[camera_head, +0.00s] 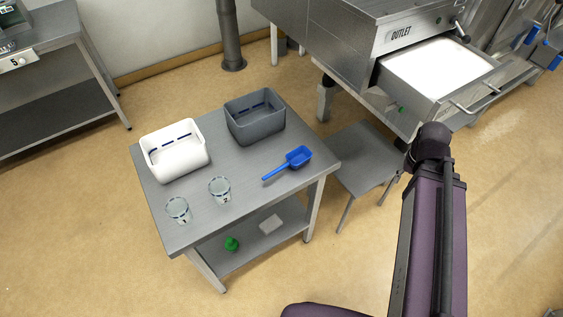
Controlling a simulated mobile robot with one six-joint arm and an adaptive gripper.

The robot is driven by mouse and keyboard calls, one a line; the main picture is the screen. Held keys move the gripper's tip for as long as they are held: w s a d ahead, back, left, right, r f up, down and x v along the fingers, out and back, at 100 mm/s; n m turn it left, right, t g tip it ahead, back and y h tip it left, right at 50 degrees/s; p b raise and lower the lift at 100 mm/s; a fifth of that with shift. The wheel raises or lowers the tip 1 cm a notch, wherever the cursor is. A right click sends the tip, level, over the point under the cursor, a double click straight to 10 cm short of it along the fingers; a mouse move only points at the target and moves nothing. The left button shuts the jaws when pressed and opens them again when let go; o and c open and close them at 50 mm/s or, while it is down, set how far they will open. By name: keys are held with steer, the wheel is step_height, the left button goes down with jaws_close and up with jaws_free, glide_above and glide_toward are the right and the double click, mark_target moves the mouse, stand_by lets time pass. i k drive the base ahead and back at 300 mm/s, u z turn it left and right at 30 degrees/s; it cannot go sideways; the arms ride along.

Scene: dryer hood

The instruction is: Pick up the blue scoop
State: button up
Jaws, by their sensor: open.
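The blue scoop (297,158) lies on the grey metal table (237,184), near its right end. Its handle points to the lower left and its bowl to the upper right. Nothing covers it. My arm stands at the right of the picture, apart from the table and the scoop. My gripper is not visible in this view.
A white bin (174,150), a grey bin (254,117) and two clear cups (178,210) (220,189) share the tabletop. A low stool (362,160) stands right of the table. The dryer's open drawer (437,75) holds white material. A green object (231,243) sits on the lower shelf.

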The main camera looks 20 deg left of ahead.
mark_target(297, 158)
steer(key=u, duration=0.9)
steer(key=k, duration=0.55)
steer(key=u, duration=0.25)
